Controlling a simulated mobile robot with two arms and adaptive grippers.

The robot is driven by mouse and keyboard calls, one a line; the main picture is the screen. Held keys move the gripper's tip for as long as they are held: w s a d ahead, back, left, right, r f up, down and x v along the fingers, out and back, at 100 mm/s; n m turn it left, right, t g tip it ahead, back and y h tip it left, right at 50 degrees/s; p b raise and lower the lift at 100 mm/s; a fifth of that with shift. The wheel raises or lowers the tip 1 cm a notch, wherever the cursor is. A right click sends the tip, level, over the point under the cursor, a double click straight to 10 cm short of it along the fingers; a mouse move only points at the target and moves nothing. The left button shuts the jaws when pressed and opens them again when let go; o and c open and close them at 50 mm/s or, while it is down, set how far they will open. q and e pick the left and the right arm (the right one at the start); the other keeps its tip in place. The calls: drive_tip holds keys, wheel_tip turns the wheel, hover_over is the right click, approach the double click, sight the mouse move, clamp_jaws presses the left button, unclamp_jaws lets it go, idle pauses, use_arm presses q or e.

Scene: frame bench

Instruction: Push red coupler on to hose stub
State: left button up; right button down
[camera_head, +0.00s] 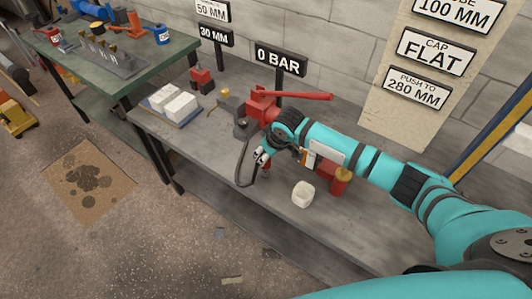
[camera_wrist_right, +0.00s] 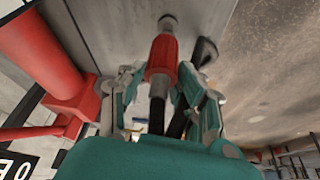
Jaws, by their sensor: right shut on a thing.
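The red coupler (camera_wrist_right: 163,58) is between the fingers of my right gripper (camera_wrist_right: 160,85) in the right wrist view. A grey round end (camera_wrist_right: 168,22) shows beyond it, and I cannot tell whether that is its tip or a separate part. A dark hose-like piece (camera_wrist_right: 205,52) shows just right of the coupler; whether they are joined is unclear. In the head view my right gripper (camera_head: 263,157) is low at the bench front, with a little red below it. A black hose (camera_head: 243,170) loops beside it from the red pump (camera_head: 262,105). The hose stub is not clearly distinguishable. My left gripper is not in view.
A white block (camera_head: 303,194) and a red can with a yellow top (camera_head: 341,180) stand near my right arm on the grey bench (camera_head: 215,160). A red lever (camera_head: 305,96) extends from the pump below the 0 BAR sign (camera_head: 281,61). White blocks (camera_head: 174,101) sit at left.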

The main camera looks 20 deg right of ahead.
drive_tip(key=shift+f+b, duration=0.7)
drive_tip(key=shift+f, duration=1)
drive_tip(key=c, duration=0.8)
unclamp_jaws()
drive_tip(key=shift+c, duration=0.2)
drive_tip(key=v, duration=1.2)
